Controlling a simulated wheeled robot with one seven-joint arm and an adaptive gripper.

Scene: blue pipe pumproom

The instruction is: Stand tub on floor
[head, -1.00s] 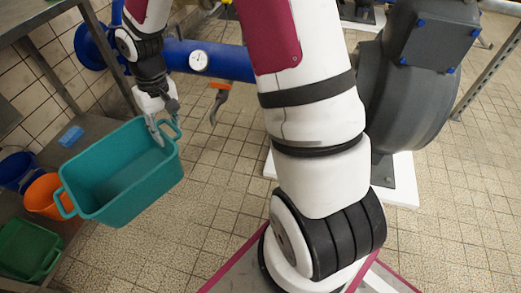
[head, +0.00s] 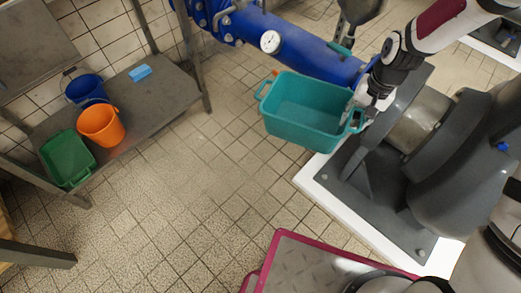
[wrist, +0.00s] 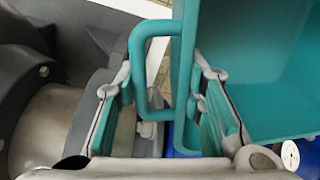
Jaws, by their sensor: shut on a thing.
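The teal tub (head: 305,108) is held in the air, roughly upright, in front of the blue pipe and beside the grey pump. My gripper (head: 358,112) is at the tub's right end, shut on its handle and rim. In the wrist view my gripper's two fingers (wrist: 165,110) stand on either side of the handle side of the tub (wrist: 262,75). The handle loop shows between them. The tiled floor (head: 200,190) is visible below and to the left of the tub.
A grey metal shelf (head: 150,105) at left holds a blue bucket (head: 86,88), an orange bucket (head: 101,125), a green tub (head: 68,158) and a light blue block (head: 140,72). The blue pipe (head: 300,42) and grey pump (head: 460,160) stand close by. The middle floor is clear.

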